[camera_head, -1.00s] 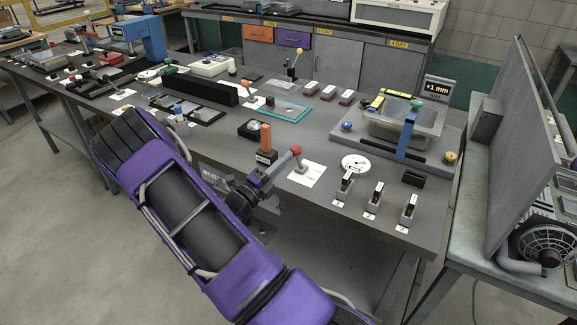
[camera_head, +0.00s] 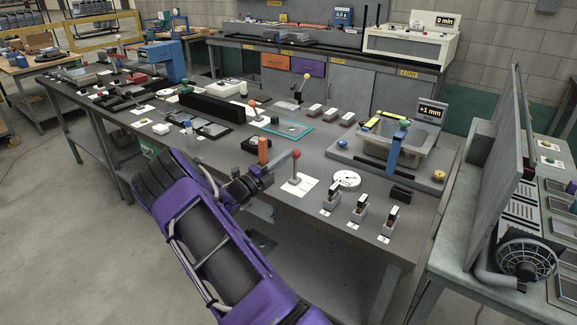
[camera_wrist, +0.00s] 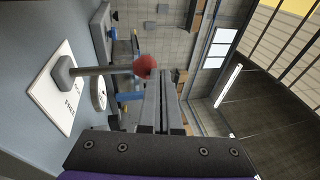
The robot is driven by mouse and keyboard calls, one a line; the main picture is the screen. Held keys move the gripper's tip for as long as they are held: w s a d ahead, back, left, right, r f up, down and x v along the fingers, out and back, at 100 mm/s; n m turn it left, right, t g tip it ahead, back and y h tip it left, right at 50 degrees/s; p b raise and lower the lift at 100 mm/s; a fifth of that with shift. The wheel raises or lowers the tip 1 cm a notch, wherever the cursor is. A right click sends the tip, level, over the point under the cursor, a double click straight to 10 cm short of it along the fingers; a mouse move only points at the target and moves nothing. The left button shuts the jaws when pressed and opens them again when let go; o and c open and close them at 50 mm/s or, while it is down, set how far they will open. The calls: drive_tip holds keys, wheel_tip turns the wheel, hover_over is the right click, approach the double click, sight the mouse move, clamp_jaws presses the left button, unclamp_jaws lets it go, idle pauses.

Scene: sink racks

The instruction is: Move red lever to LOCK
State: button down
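The red lever is a red ball knob (camera_head: 296,154) on a grey stem, standing close to upright over a white label card (camera_head: 305,187) near the bench's front edge. In the wrist view, the knob (camera_wrist: 146,66) is just off the left side of my fingertips, with its stem running left to a grey base (camera_wrist: 64,72) on the card (camera_wrist: 52,98).
An orange upright block (camera_head: 264,151) stands just behind my gripper. A white round dial (camera_head: 346,180) and several small numbered switches (camera_head: 360,209) stand to the right. A sink basin fixture (camera_head: 410,145) is further back right.

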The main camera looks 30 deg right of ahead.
sight(296, 164)
drive_tip(key=shift+w+f+x, duration=0.1)
drive_tip(key=shift+w+x, duration=0.1)
drive_tip(key=shift+x, duration=0.65)
drive_tip(key=shift+w+f+x, duration=0.1)
drive_tip(key=shift+w+x, duration=0.05)
drive_tip(key=shift+x, duration=0.7)
drive_tip(key=shift+w+x, duration=0.2)
drive_tip(key=shift+x, duration=0.6)
drive_tip(key=shift+a+r+p, duration=0.2)
drive_tip(key=shift+r+p, duration=0.05)
drive_tip(key=shift+p, duration=0.05)
drive_tip(key=s+a+r+p, duration=0.15)
drive_tip(key=a+r, duration=0.45)
drive_tip(key=a, duration=0.6)
drive_tip(key=s+a+f+y, duration=0.2)
drive_tip(key=a+f+y, duration=0.15)
drive_tip(key=f, duration=0.35)
drive_tip(key=x, duration=1.3)
drive_tip(key=shift+s+d+f+n+g, duration=0.15)
drive_tip(key=shift+d+f+n+g, duration=0.2)
drive_tip(key=shift+d+g, duration=0.1)
